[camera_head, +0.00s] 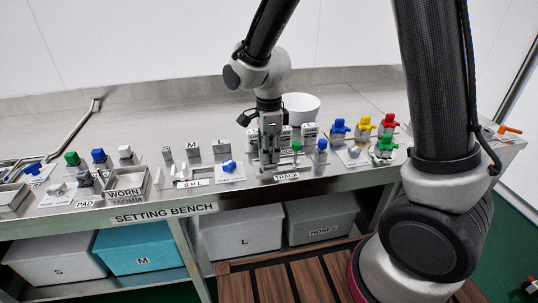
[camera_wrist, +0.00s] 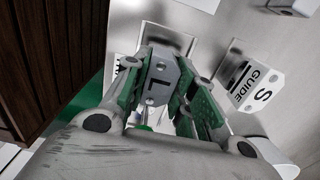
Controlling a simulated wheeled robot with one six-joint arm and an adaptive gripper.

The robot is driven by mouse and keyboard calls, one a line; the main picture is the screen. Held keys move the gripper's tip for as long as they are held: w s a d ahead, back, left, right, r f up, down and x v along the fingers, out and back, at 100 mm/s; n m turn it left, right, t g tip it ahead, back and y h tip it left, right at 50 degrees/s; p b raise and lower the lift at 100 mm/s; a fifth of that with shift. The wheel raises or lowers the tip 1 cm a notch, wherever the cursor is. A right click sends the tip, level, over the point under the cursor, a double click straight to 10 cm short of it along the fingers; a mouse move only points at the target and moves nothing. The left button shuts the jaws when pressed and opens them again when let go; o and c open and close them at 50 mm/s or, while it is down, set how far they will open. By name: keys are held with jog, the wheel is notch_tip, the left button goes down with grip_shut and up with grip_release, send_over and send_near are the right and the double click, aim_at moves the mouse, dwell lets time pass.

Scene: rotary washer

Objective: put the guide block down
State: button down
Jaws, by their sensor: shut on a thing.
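My gripper (camera_head: 269,158) is over the bench near the TRACK label, pointing down. In the wrist view my gripper (camera_wrist: 167,68) has its green-padded fingers closed on both sides of a grey guide block (camera_wrist: 158,78) marked L. The held block is mostly hidden by the gripper in the head view. Its underside is hidden, so I cannot tell whether it touches the surface below. Another guide block (camera_wrist: 258,84), marked GUIDE and S, stands apart to the right in the wrist view.
The steel setting bench (camera_head: 350,184) carries several coloured valve-like parts, including blue (camera_head: 339,130) and green (camera_head: 384,146). A white bowl (camera_head: 301,107) stands behind my gripper. Grey blocks (camera_head: 220,148) stand left of it. The WORN tray (camera_head: 139,182) is further left. Bins sit below.

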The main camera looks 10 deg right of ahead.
notch_tip(320, 180, up, 10)
dwell(0.5)
